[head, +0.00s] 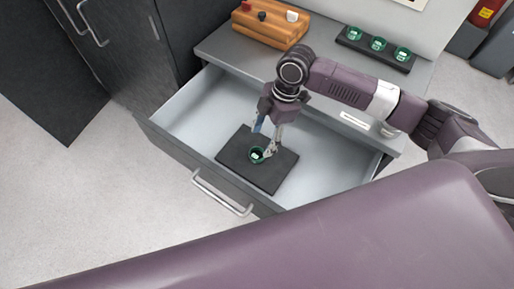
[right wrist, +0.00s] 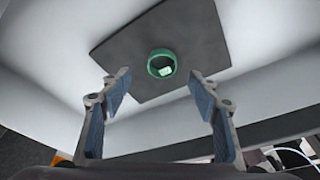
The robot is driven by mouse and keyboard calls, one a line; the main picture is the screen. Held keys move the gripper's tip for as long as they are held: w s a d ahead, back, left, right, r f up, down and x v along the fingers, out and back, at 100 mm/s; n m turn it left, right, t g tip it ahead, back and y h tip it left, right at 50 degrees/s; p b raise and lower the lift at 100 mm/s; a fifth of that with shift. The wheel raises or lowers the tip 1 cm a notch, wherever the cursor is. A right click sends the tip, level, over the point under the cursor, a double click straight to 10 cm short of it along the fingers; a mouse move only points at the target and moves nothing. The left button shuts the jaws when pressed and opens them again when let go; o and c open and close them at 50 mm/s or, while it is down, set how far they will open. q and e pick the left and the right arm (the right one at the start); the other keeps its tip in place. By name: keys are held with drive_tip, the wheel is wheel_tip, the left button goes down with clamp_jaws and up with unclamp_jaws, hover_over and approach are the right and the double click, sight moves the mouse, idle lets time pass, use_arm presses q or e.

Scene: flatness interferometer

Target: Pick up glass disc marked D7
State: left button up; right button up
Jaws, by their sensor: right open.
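A green round disc (head: 257,155) with a small white label lies on a dark mat (head: 262,178) inside an open drawer. The disc also shows in the right wrist view (right wrist: 162,64), where the label's writing is too small to read. My right gripper (head: 266,140) reaches down into the drawer just above the disc. In the right wrist view my right gripper (right wrist: 166,85) is open and empty, its fingers spread apart with the disc seen beyond and between the tips. Several similar green discs (head: 378,44) sit on a dark rack on the counter. My left gripper is not in view.
The open drawer (head: 195,110) has raised walls around the mat, and its front carries a handle (head: 222,194). Above the drawer, the counter (head: 235,52) holds a wooden block (head: 268,32) with small pieces on it. Dark cabinets (head: 112,50) stand to the left.

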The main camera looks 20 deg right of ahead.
sight(257, 153)
drive_tip(key=x, duration=0.1)
drive_tip(key=p+x, duration=0.1)
drive_tip(key=x, duration=0.1)
drive_tip(key=shift+s+a+f, duration=0.1)
drive_tip(key=shift+s+a, duration=0.05)
drive_tip(key=shift+s, duration=0.15)
drive_tip(key=x, duration=0.3)
drive_tip(key=shift+w, duration=0.1)
drive_tip(key=shift+c, duration=0.2)
drive_tip(key=c, duration=0.5)
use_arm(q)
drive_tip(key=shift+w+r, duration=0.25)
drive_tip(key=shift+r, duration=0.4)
use_arm(e)
drive_tip(key=c, duration=0.7)
